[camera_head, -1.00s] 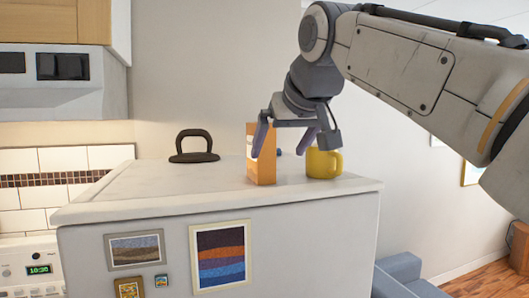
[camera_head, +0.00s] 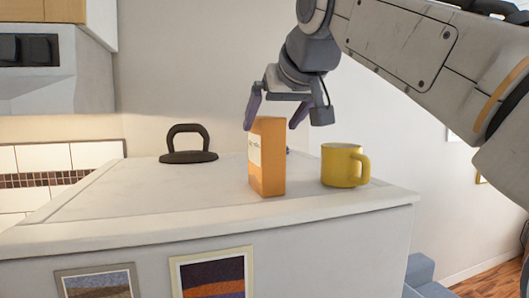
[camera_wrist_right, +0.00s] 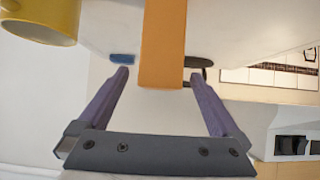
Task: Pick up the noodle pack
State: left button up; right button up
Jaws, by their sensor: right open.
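The noodle pack appears to be the upright orange box (camera_head: 270,160) with a pale label, standing on the white top surface (camera_head: 120,205). It also shows in the right wrist view (camera_wrist_right: 162,45). My right gripper (camera_head: 272,124) is open at the upper end of the box, pointing down. In the right wrist view its fingers (camera_wrist_right: 159,74) lie on either side of the box, with a gap on both sides. The gripper holds nothing. My left gripper is not in view.
A yellow mug (camera_head: 340,165) stands just right of the box. A dark object with a loop handle (camera_head: 188,145) stands to the left. A small blue thing (camera_wrist_right: 122,58) shows near the box.

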jog(key=p+x, duration=0.2)
jog(key=x, duration=0.2)
jog(key=shift+w+a+f, duration=0.1)
jog(key=shift+w+f, duration=0.1)
jog(key=shift+w, duration=0.05)
jog(key=shift+w+a+f, duration=0.15)
jog(key=shift+w+f, duration=0.2)
jog(key=shift+w, duration=0.05)
jog(key=c, duration=1.5)
grip_shut()
jog(key=shift+r, duration=0.15)
